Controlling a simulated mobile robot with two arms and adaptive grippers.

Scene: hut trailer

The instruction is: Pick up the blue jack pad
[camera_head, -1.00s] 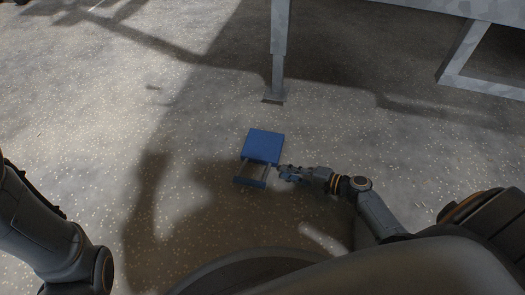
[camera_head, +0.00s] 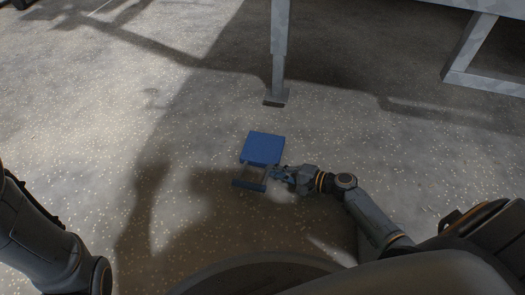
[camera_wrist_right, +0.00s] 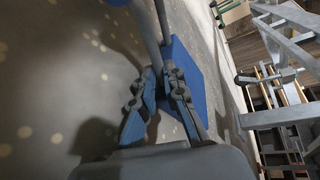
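The blue jack pad (camera_head: 264,148) lies flat on the floor near the middle of the head view. My right gripper (camera_head: 274,173) is at the right side of this handle. In the right wrist view the fingertips (camera_wrist_right: 161,72) lie close on either side of a grey handle rod (camera_wrist_right: 151,28), with the blue plate (camera_wrist_right: 188,60) behind. Whether the fingers press on the rod cannot be told. My left gripper is out of view; only its arm shows at the left.
A grey metal leg with a foot plate (camera_head: 276,98) stands on the floor beyond the pad, under a trailer frame (camera_head: 465,50). The floor (camera_head: 100,140) to the left of the pad is clear. A grey metal structure (camera_wrist_right: 285,118) shows at the right in the wrist view.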

